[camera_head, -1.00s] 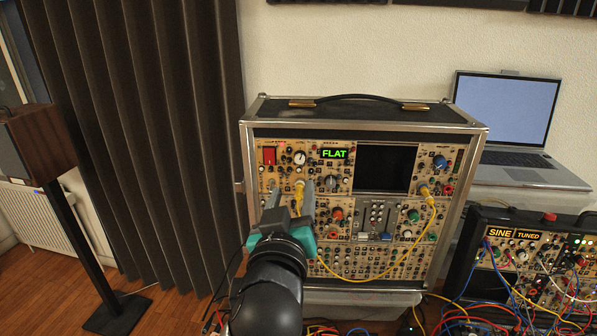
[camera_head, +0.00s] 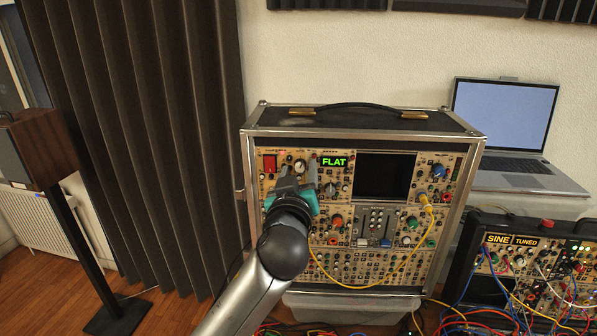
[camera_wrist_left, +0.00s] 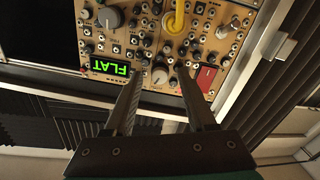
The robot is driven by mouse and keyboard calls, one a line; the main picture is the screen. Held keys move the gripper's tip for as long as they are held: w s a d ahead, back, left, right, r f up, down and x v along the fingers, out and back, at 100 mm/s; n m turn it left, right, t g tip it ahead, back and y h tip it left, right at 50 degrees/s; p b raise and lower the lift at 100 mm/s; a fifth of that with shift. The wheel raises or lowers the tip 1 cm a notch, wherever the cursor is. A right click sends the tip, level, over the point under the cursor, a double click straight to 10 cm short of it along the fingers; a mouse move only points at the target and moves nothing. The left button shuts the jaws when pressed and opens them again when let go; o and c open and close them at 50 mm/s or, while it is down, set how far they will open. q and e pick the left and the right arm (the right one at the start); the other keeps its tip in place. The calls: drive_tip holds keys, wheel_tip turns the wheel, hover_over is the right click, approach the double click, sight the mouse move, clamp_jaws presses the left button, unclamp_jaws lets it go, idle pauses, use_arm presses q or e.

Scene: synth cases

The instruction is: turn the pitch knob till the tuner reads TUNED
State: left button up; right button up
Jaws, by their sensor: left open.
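The tuner display (camera_head: 334,161) on the modular case shows FLAT in green; it is upside down in the left wrist view (camera_wrist_left: 108,69). My left gripper (camera_head: 298,168) is open in front of the case's upper left panel. A small round knob (camera_head: 300,166) with a pale face shows between its fingers, and in the left wrist view (camera_wrist_left: 160,75) it appears between the fingertips. I cannot tell whether they touch it. A larger dark knob (camera_wrist_left: 110,17) sits near the display. No label reading pitch is legible. My right gripper is not in view.
A yellow cable (camera_head: 400,262) runs across the case; its plug (camera_wrist_left: 174,20) shows near my fingers. A red square button (camera_wrist_left: 206,78) is close beside one finger. A laptop (camera_head: 505,120) stands behind.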

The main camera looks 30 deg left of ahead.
use_arm(q)
clamp_jaws()
idle(0.3)
idle(0.3)
drive_tip(key=shift+r+m+p, duration=0.1)
drive_tip(key=shift+m+p, duration=0.9)
drive_tip(key=shift+m, duration=0.2)
drive_tip(key=shift+m+p, duration=0.5)
drive_tip(key=shift+m, duration=0.6)
unclamp_jaws()
